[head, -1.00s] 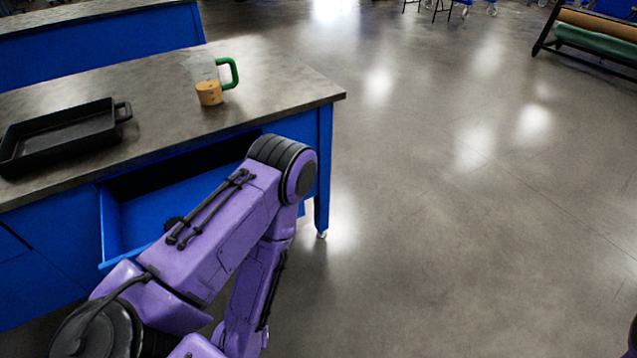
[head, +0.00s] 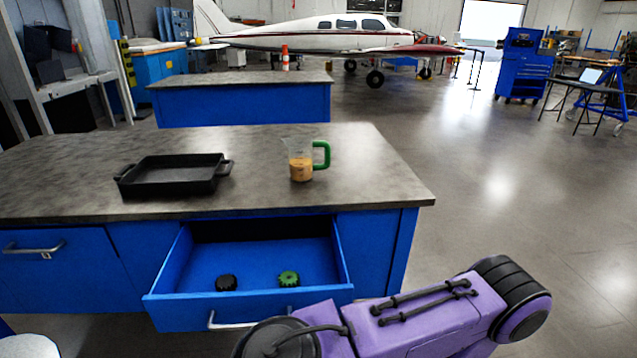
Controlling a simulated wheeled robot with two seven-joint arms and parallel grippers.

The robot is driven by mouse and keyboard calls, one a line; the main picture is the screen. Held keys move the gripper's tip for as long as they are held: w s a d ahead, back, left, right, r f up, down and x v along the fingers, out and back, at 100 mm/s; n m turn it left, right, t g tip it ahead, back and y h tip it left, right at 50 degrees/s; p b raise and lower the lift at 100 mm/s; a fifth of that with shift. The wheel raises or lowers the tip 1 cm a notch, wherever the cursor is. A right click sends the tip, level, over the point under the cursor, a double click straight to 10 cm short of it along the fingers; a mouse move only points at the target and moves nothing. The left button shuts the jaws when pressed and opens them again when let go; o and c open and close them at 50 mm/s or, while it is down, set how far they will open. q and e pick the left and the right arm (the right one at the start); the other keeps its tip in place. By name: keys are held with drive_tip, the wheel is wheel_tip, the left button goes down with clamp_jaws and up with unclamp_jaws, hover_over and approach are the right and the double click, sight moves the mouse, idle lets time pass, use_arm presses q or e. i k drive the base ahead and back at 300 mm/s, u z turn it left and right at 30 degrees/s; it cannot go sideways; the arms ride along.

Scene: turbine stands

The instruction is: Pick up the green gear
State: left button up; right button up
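The green gear (head: 288,278) lies in the open blue drawer (head: 185,268), right of the middle. A black gear-like piece (head: 226,283) lies to its left in the same drawer, apart from it. A purple arm of mine crosses the lower right of the head view, in front of the drawer's right end. Neither of my grippers shows, so I cannot see whether they are open or shut.
The workbench (head: 70,185) carries a black two-handled tray (head: 172,188) and a clear jug with a green handle (head: 300,160). A second blue bench (head: 240,105) stands behind. An airplane (head: 320,35) is farther back.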

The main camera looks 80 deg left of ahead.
sight(289, 280)
drive_tip(key=z, duration=0.05)
drive_tip(key=i, duration=1.25)
drive_tip(key=u, duration=3.45)
drive_tip(key=i, duration=0.25)
drive_tip(key=z, duration=0.05)
